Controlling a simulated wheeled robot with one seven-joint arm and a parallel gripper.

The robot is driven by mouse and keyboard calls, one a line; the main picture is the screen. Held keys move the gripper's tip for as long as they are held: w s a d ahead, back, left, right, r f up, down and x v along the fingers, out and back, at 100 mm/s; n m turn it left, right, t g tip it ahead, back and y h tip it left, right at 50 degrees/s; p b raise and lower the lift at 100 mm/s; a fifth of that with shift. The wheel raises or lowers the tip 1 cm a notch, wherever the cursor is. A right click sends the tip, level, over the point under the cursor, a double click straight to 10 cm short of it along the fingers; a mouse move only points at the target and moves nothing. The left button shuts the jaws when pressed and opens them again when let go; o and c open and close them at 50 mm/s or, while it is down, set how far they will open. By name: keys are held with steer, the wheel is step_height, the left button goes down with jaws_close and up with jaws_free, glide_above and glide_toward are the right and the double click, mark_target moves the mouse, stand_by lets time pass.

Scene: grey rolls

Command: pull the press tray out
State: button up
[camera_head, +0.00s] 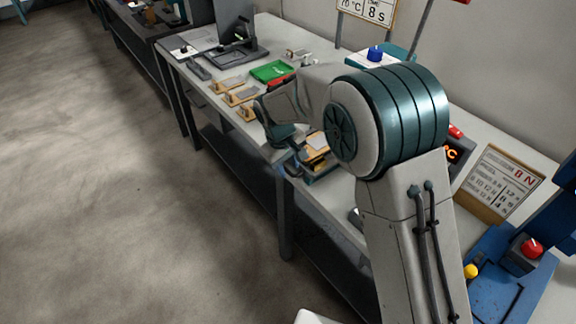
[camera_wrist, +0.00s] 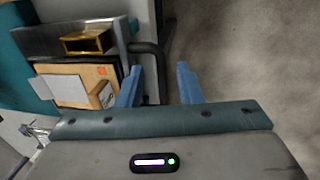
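The press tray (camera_wrist: 118,72) shows at the upper left of the wrist view, dark-edged and holding a wooden block with a pale plate and a small box. Its dark bar handle (camera_wrist: 157,62) sticks out to the right. My gripper (camera_wrist: 160,84) is open, its two blue fingers apart with the handle's bar seen between them; I cannot tell whether either finger touches it. In the head view my gripper (camera_head: 284,166) is at the bench's front edge beside the tray's wooden block (camera_head: 317,143). My arm hides most of the press there.
The long bench carries several wooden pieces (camera_head: 240,95), a green tray (camera_head: 271,71) and a dark stand (camera_head: 236,52). A sign board (camera_head: 499,183) and a blue machine with a red button (camera_head: 531,248) stand at the right. The floor (camera_head: 110,170) in front is clear.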

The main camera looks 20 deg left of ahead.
step_height(320, 180, up, 13)
steer(key=s+a, duration=0.1)
steer(key=s, duration=0.1)
steer(key=shift+s, duration=0.1)
stand_by(0.6)
